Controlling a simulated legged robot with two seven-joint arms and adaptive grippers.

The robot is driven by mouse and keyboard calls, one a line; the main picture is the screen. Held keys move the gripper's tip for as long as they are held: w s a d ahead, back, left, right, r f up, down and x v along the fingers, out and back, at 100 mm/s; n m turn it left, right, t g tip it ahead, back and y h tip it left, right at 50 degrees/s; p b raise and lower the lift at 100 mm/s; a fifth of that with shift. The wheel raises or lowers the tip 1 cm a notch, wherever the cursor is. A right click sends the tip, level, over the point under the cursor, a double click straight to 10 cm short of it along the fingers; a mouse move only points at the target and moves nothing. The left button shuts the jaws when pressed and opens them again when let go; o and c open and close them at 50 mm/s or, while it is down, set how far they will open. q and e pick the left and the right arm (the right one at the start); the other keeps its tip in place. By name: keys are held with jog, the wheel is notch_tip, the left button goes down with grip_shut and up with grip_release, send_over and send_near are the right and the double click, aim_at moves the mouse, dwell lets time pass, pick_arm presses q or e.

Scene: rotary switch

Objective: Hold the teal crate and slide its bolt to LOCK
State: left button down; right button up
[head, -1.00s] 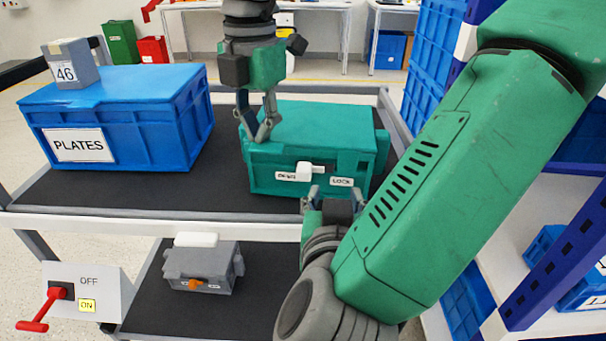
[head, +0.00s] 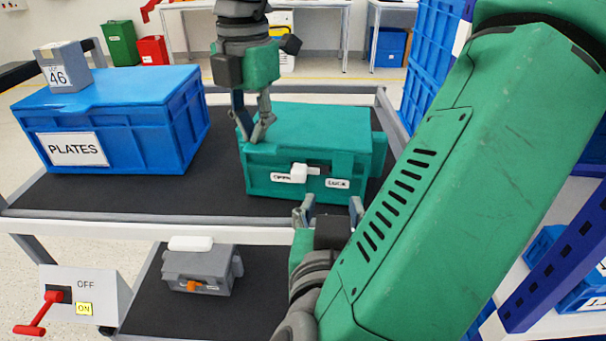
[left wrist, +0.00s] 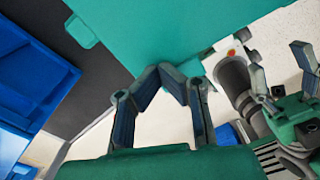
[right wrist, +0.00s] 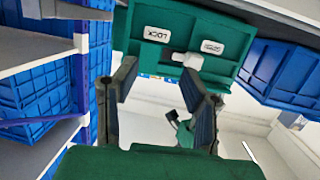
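The teal crate (head: 318,130) sits on the cart's upper shelf. Its white bolt knob (head: 298,173) is beside the OPEN label (head: 282,177), left of the LOCK label (head: 338,184). My right gripper (head: 330,206) is open and empty, below and in front of the bolt. In the right wrist view the knob (right wrist: 190,61) shows beyond the fingers, near the right one, apart from both.
A blue PLATES crate (head: 140,135) with a grey box (head: 63,68) on it stands left on the shelf. A grey case (head: 198,270) lies on the lower shelf. A red-levered switch panel (head: 98,285) is at lower left. Blue racking (head: 555,270) stands at right.

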jog(key=shift+w+a+r, duration=0.25)
jog(key=shift+w+r, duration=0.05)
jog(key=shift+r, duration=0.35)
jog(key=shift+a+r+g+h, duration=0.2)
jog(key=shift+a+g+h, duration=0.05)
jog(key=shift+g+h, duration=0.05)
jog(key=shift+c, duration=0.2)
jog(key=m+g, duration=0.1)
jog(key=g, duration=0.2)
send_near(293, 179)
jog(key=x, duration=0.6)
jog(key=shift+b, duration=0.3)
jog(key=shift+x, duration=0.8)
